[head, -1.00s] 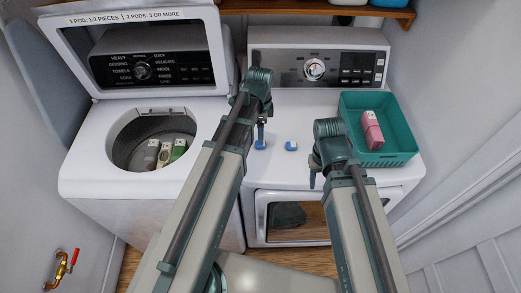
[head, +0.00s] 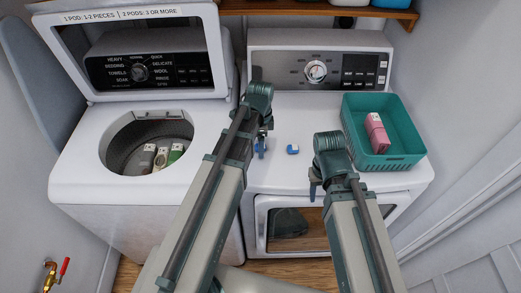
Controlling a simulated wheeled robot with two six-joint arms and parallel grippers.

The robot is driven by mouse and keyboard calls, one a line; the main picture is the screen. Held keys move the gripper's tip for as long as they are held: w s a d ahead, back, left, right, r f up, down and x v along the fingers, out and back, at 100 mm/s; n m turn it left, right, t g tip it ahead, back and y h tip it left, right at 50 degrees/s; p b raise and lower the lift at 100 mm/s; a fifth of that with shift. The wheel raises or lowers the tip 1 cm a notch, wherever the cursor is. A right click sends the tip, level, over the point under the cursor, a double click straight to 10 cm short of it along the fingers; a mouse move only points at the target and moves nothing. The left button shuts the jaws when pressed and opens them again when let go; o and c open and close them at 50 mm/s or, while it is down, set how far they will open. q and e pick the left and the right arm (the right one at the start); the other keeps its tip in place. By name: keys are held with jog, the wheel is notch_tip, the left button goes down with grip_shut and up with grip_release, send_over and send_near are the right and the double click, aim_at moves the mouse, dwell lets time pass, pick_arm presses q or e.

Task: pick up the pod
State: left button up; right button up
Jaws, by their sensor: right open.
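A small blue and white pod (head: 292,149) lies on the white top of the dryer (head: 310,115), between my two grippers. My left gripper (head: 261,147) points down over the dryer top, left of this pod. A bit of blue at its tip looks like a second pod, mostly hidden by the gripper; I cannot tell whether they touch. Whether the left jaws are open or shut does not show. My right gripper (head: 314,190) is open, pointing down near the dryer's front edge, nearer to me and right of the visible pod, apart from it.
A teal basket (head: 405,160) on the dryer's right holds a pink and white item (head: 376,133). On the left, the washer (head: 75,165) has its lid up and several rolled items in its drum. A wooden shelf (head: 300,8) is above. The dryer top behind the pod is clear.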

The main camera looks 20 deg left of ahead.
pick_arm(q)
grip_shut()
dwell(0.3)
